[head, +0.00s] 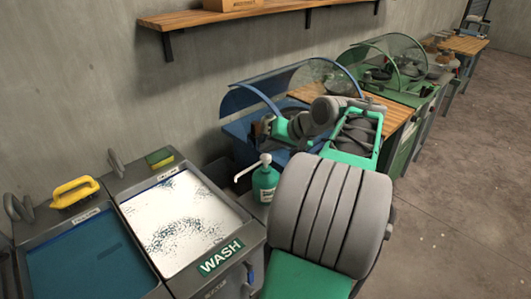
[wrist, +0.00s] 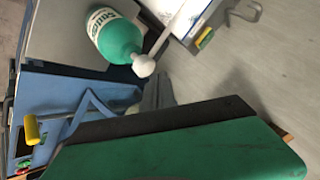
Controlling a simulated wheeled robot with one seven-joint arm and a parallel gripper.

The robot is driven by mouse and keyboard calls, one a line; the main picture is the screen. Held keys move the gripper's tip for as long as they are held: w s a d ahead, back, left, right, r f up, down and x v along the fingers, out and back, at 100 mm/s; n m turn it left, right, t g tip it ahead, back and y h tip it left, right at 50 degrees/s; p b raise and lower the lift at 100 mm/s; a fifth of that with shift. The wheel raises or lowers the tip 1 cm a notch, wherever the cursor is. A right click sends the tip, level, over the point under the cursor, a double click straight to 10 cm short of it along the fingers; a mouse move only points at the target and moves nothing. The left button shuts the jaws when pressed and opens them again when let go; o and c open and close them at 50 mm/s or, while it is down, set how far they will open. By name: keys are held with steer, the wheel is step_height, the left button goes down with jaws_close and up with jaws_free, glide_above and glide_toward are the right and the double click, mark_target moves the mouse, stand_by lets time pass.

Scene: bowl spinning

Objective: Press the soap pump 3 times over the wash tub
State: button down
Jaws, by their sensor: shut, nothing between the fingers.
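The soap pump is a green bottle (head: 265,183) with a white pump head and a spout pointing left. It stands upright just right of the wash tub (head: 241,243), which holds white foamy water and bears a WASH label. In the wrist view the bottle (wrist: 115,40) is at the upper left, with its white pump head (wrist: 143,65) near the fingertips. My gripper (head: 264,126) is shut and empty, above and apart from the pump head in the head view. Its grey fingers (wrist: 157,92) are partly hidden behind the green gripper body in the wrist view.
A second tub (head: 85,258) with blue water is at the left. A yellow brush (head: 75,191) and a sponge (head: 160,157) lie along the back rims. A blue machine with a clear hood (head: 290,80) stands behind my gripper. A wooden shelf (head: 220,17) is on the wall.

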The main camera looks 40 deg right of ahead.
steer(key=shift+r, duration=0.15)
step_height(320, 180, up, 5)
steer(key=p, duration=0.5)
stand_by(0.7)
